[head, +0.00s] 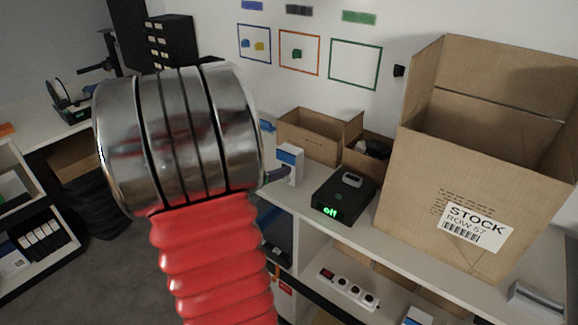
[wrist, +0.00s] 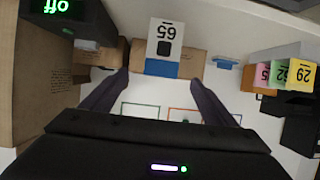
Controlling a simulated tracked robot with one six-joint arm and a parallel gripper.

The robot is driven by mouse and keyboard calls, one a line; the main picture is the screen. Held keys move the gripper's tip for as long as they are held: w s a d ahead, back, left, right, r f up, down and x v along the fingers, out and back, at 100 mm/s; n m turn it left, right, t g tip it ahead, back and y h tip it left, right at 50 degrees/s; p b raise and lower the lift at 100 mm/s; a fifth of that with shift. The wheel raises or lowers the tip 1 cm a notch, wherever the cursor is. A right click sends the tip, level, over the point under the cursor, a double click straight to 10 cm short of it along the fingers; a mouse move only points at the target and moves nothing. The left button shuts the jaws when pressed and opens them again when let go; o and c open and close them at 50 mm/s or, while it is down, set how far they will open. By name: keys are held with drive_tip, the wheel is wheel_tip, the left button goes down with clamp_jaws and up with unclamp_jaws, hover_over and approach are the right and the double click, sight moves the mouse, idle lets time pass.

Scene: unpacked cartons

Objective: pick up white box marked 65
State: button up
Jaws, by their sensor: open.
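The white box marked 65 (wrist: 168,30) has a blue band and shows upside down at the top middle of the wrist view. In the head view the white box (head: 293,170) stands upright on the white counter, left of the black device, with no number readable. My gripper (wrist: 159,78) is open, its two dark fingers spread apart towards the box. The box lies in line with the gap, beyond the fingertips, and nothing is held. In the head view one dark finger reaches the box's lower left, and my arm hides the rest.
A black device (head: 342,197) reading "off" stands right of the box. Behind are an open carton (head: 312,136) and a smaller carton with dark contents. A large STOCK carton (head: 420,190) fills the right. Coloured numbered boxes (wrist: 300,76) show at the wrist view's right.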

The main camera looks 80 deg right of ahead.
sight(286, 158)
drive_tip(key=x, duration=0.7)
drive_tip(key=shift+d+f, duration=0.1)
drive_tip(key=shift+d, duration=0.05)
drive_tip(key=shift+s+d, duration=0.1)
drive_tip(key=shift+d, duration=0.15)
drive_tip(key=shift+x, duration=2.55)
drive_tip(key=shift+d, duration=0.1)
drive_tip(key=shift+c, duration=0.5)
drive_tip(key=c, duration=1.2)
